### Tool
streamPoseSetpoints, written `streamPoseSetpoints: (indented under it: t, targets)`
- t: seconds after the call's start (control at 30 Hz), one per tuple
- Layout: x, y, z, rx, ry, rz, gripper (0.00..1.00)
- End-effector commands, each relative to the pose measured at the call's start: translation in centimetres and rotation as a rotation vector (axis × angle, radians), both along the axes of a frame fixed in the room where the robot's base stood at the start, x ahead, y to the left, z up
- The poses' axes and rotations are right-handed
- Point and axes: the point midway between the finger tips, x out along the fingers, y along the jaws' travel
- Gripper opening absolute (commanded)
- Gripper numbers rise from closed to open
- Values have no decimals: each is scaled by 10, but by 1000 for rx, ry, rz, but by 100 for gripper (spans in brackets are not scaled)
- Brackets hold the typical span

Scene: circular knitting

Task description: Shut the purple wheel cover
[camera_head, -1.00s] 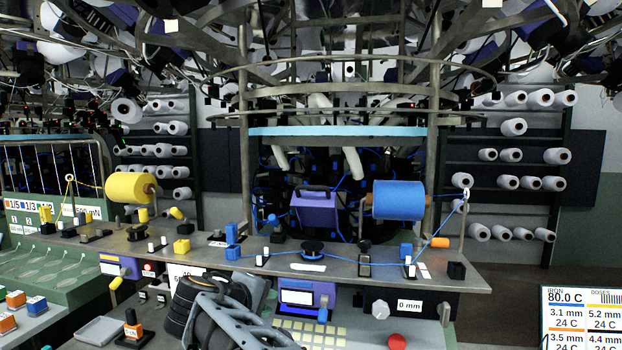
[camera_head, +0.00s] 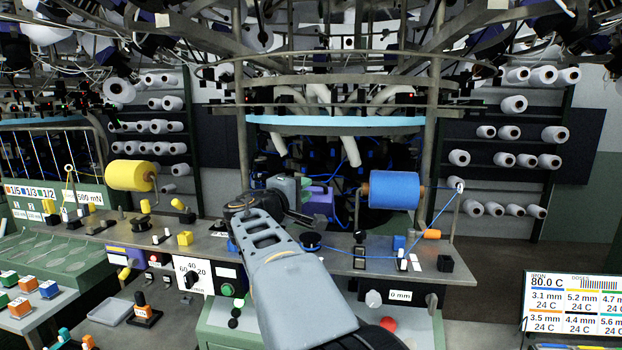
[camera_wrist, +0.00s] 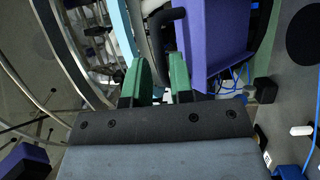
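The purple wheel cover (camera_head: 319,198) stands on the far part of the machine table, mostly hidden behind my arm and gripper in the head view. In the wrist view the cover (camera_wrist: 215,40) fills the area right of my fingers, with its black handle (camera_wrist: 158,22) on its left side. My gripper (camera_wrist: 160,82) has two green fingers spread apart. The handle runs close ahead of the fingertips; I cannot tell whether it touches them or lies between them. In the head view my gripper (camera_head: 292,188) is at the cover, its fingers hard to make out.
A blue yarn cone (camera_head: 393,190) sits right of the cover, with blue yarn running to a guide. A yellow cone (camera_head: 130,175) is at left. The grey table (camera_head: 350,262) carries small pegs and blocks. Metal rings and posts stand close in the wrist view.

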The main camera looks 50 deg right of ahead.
Motion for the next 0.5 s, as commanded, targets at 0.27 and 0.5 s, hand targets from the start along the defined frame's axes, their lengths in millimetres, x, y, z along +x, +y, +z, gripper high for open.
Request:
streamPoseSetpoints:
  t: [0.27, 0.5]
  targets:
    - [5, -32, 2, 1, 0, -1, 22]
    - [6, -39, 2, 0, -1, 0, 22]
